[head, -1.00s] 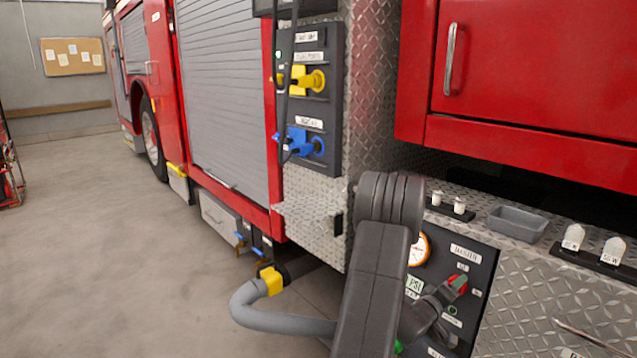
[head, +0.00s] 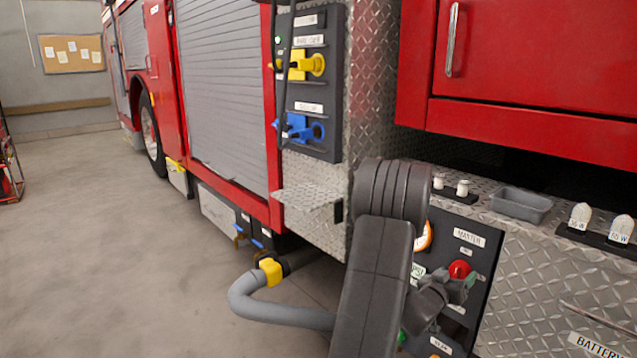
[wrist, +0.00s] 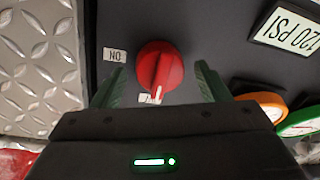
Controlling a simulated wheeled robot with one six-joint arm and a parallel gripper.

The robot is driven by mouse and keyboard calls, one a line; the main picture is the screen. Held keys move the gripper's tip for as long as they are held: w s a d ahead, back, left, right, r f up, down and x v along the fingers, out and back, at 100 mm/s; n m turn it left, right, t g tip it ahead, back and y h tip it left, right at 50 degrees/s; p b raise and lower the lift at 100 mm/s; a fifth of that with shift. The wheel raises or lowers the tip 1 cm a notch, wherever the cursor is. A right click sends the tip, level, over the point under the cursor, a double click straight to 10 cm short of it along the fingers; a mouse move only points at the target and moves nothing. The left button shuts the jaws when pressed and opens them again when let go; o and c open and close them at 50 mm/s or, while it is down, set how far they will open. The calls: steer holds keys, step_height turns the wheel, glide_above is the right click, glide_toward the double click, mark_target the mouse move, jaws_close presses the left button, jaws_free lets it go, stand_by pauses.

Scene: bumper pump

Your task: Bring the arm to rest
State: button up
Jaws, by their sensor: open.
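My gripper (head: 472,286) is open and empty, in front of the dark master switch panel (head: 485,263) on the truck's side. In the wrist view its two green fingers (wrist: 160,80) stand on either side of the red knob (wrist: 161,62), apart from it. In the head view the red knob (head: 459,269) shows just above the fingers. The knob's white mark points down in the wrist view, toward a partly hidden label. An ON label sits to its left, upside down. My arm hides part of the panel in the head view.
A grey tray (head: 521,204) and small white-topped pieces rest on the ledge above the panel. A red cabinet (head: 530,60) overhangs it. A grey hose (head: 270,308) with a yellow coupling is at lower left. Open floor (head: 100,240) lies left.

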steer(key=m+b, duration=0.1)
steer(key=m, duration=0.5)
steer(key=shift+t, duration=0.3)
steer(key=shift+s+a, duration=0.55)
steer(key=shift+f, duration=0.15)
